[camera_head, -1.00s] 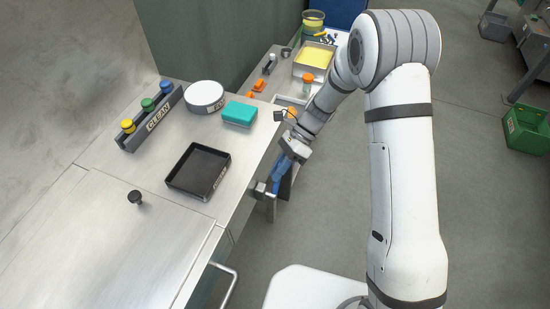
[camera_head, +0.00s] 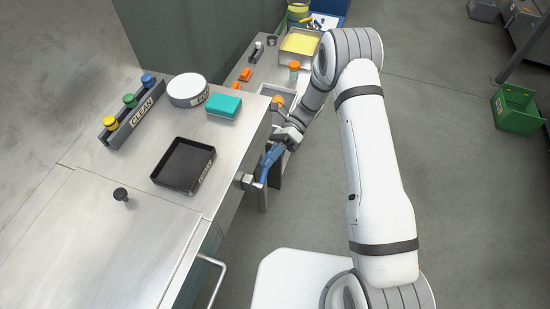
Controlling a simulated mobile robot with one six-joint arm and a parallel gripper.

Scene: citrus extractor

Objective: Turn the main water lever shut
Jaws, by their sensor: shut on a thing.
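The blue lever (camera_head: 268,166) is at the right-hand end of the steel bench, on a grey metal valve fitting (camera_head: 247,182) below the bench top. It slants up and to the right from the fitting. My gripper (camera_head: 279,147) is shut on the upper end of the lever. The fingers and the gripped part are small and partly hidden by the wrist, so the exact hold is unclear.
On the bench (camera_head: 130,165) are a black tray (camera_head: 184,165), a teal block (camera_head: 223,105), a white round container (camera_head: 188,89) and a rack labelled CLEAN (camera_head: 140,120) with coloured knobs. A bench handle (camera_head: 217,278) juts out below. Open floor (camera_head: 460,190) lies right.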

